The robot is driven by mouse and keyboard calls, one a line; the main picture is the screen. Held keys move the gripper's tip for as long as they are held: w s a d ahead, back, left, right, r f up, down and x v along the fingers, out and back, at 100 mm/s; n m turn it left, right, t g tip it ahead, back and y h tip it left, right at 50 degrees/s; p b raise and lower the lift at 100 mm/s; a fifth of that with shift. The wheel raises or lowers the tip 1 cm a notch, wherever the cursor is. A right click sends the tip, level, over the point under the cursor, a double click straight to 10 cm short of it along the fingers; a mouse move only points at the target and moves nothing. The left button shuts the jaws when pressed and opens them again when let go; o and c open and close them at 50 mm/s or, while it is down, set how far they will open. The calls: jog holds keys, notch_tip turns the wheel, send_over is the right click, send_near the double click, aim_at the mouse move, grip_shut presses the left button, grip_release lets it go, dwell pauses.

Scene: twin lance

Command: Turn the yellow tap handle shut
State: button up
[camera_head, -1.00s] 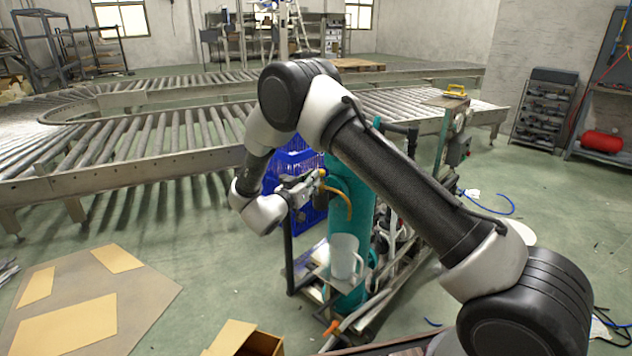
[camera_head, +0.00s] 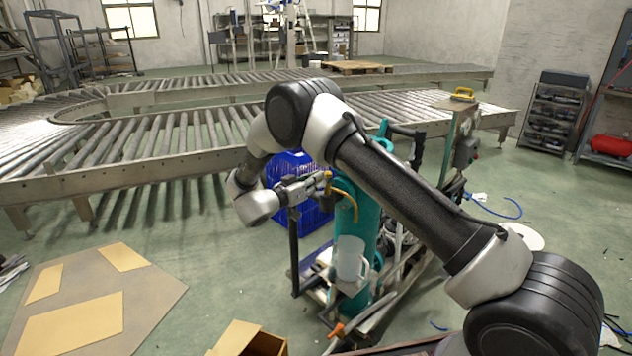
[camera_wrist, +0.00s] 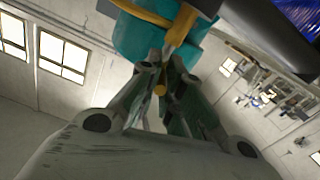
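The yellow tap handle (camera_wrist: 177,30) shows in the wrist view in front of the teal cylinder (camera_wrist: 135,38). My gripper (camera_wrist: 165,68) has its fingers drawn close together around the handle, with a yellow rounded end visible between them. In the head view my gripper (camera_head: 315,183) is at the upper left side of the teal cylinder (camera_head: 355,222), at the small yellow tap (camera_head: 327,176). A yellow curved pipe (camera_head: 349,200) bends down from there. The fingers hide part of the handle, and its exact angle is hard to tell.
A pale jug (camera_head: 351,258) is on the cylinder's stand below the tap. A blue crate (camera_head: 290,165) stands behind my gripper. A roller conveyor (camera_head: 140,160) runs behind. A cardboard box (camera_head: 250,340) and flat cardboard (camera_head: 90,305) lie in front; green floor is clear between.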

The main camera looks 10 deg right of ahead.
jog(key=o, duration=0.4)
jog(key=shift+o, duration=0.2)
jog(key=v, duration=1.2)
jog(key=shift+r, duration=0.1)
